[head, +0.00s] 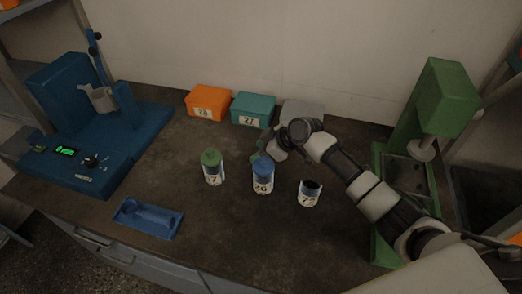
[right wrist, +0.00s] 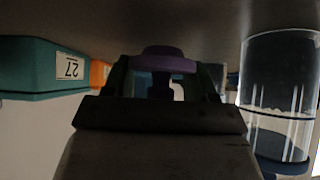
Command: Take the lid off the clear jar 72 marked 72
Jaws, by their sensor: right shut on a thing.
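The clear jar 72 (head: 310,195) stands upright on the bench, right of the other two jars. Its top is open and shows dark contents, with no lid on it. My right gripper (head: 262,152) is behind the blue-lidded jar. In the right wrist view, which is upside down, my right gripper (right wrist: 160,85) is shut on the knob of a purple lid (right wrist: 163,60). The lid's disc is close to the bench top; I cannot tell if it touches. The lid cannot be made out in the head view. My left gripper is not in view.
A blue-lidded jar (head: 263,178) and a green-lidded jar (head: 212,168) stand left of jar 72. Orange (head: 208,102), teal (head: 253,108) and grey (head: 302,112) boxes line the wall. A blue tray (head: 148,218) lies front left; a green press (head: 440,105) stands right.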

